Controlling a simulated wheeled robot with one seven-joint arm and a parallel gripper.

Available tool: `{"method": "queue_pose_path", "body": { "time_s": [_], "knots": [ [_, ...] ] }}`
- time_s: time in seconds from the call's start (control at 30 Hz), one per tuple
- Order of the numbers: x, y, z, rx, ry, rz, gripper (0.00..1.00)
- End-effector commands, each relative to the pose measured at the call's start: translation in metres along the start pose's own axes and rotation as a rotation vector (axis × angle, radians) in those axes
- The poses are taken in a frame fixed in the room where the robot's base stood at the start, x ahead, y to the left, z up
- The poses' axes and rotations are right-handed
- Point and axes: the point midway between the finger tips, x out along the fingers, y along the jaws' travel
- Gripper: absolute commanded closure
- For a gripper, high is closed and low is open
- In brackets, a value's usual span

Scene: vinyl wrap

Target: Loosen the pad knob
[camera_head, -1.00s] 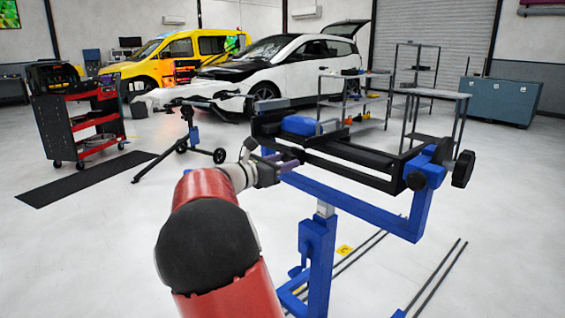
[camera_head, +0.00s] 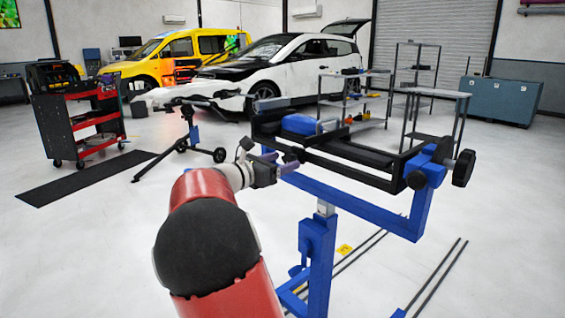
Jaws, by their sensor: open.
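A blue stand (camera_head: 318,250) carries a black clamp frame (camera_head: 350,160) with a blue pad-like block (camera_head: 299,124) at its left end. A large black knob (camera_head: 463,168) sticks out at the frame's right end. A smaller black round knob (camera_head: 416,180) sits just left of it. I cannot tell which one is the pad knob. My gripper (camera_head: 279,162) is open, at the near left end of the frame, with its purple-grey fingers apart. Nothing shows between them. Whether a finger touches the frame is unclear. Both right-hand knobs are well away from my gripper.
A black tripod stand (camera_head: 186,130) is behind my arm on the left, near a red tool cart (camera_head: 85,125). Grey shelves (camera_head: 355,100) stand behind the frame. Long dark rods (camera_head: 435,280) lie on the floor at right. Floor to the left front is clear.

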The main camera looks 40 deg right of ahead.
Motion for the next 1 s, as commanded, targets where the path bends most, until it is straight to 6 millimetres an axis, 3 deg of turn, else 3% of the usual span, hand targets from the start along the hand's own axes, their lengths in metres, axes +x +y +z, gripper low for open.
{"method": "queue_pose_path", "body": {
  "time_s": [0.2,0.4,1.0],
  "knots": [
    [-0.039,0.001,-0.001,0.000,0.002,0.006,0.35],
    [-0.063,0.000,-0.001,-0.001,0.001,0.003,0.35],
    [-0.068,0.000,-0.001,0.000,0.002,0.001,0.35]
  ]
}}
